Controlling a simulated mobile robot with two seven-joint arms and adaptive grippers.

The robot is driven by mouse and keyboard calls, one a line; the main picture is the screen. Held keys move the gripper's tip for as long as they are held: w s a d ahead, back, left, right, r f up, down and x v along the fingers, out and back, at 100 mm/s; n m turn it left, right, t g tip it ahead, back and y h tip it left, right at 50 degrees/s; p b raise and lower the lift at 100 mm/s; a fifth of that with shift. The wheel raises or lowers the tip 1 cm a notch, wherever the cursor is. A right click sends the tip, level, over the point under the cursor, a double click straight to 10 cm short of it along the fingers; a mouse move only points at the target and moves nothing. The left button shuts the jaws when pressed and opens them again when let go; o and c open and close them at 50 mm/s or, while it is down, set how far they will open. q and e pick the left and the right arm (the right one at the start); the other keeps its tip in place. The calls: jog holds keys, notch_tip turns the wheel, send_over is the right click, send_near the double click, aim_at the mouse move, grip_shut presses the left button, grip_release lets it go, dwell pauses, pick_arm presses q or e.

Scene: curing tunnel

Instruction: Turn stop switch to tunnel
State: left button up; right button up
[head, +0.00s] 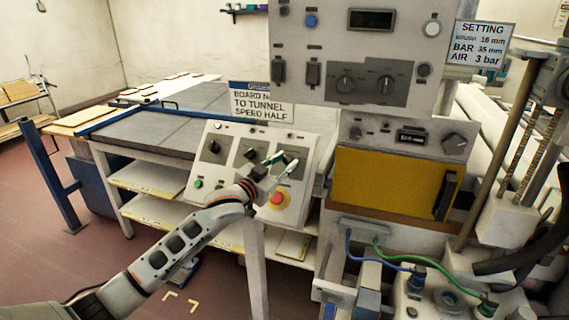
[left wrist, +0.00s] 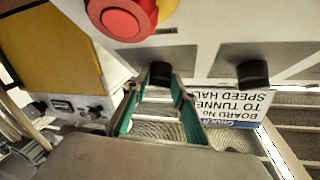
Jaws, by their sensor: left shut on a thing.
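The sloped grey control panel (head: 232,185) carries a row of black rotary switches, a green button (head: 198,183) and a red stop button (head: 277,198) on yellow. My left gripper (head: 283,163) is at the panel's upper right, over the rightmost switch, which it largely hides in the head view. In the left wrist view, that black switch (left wrist: 160,75) sits between the green-edged fingertips, and the gripper is shut on it. Another black switch (left wrist: 252,73) is beside it, and the red button (left wrist: 122,18) is close by. The switch's pointer direction cannot be read. My right gripper is not in view.
A sign (head: 262,103) above the panel reads "TO TUNNEL SPEED HALF". A tall grey cabinet (head: 350,75) with dials and a yellow door (head: 388,185) stands right of the panel. A grey-topped table (head: 150,133) extends behind left.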

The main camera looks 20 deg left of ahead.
pick_arm(q)
jog(key=shift+w+a+r+m+g+h, duration=0.1)
jog(key=shift+a+m+g+h, duration=0.1)
jog(key=shift+m+g+h, duration=0.85)
jog(key=shift+w+a+m+g+h, duration=0.15)
jog(key=shift+m+h, duration=0.4)
jog(key=shift+m, duration=1.1)
jog(key=shift+w+a+r+m+g+h, duration=0.15)
jog(key=shift+m+g+h, duration=0.45)
jog(key=shift+m, duration=0.55)
jog(key=shift+s+d+r+m+g+h, duration=0.15)
jog(key=shift+m+g+h, duration=0.15)
jog(key=shift+m+g, duration=0.7)
jog(key=shift+w+a+r+m+g+h, duration=0.1)
jog(key=shift+w+m+g+h, duration=0.1)
jog(key=shift+m+g, duration=0.75)
jog(key=shift+w+a+m+g+h, duration=0.15)
jog(key=shift+m+g, duration=0.3)
jog(key=shift+m, duration=0.85)
jog(key=shift+d+m+g, duration=0.1)
jog(key=shift+m+g, duration=1.5)
jog(key=shift+m, duration=0.3)
jog(key=o, duration=1.1)
jog(key=shift+r, duration=0.1)
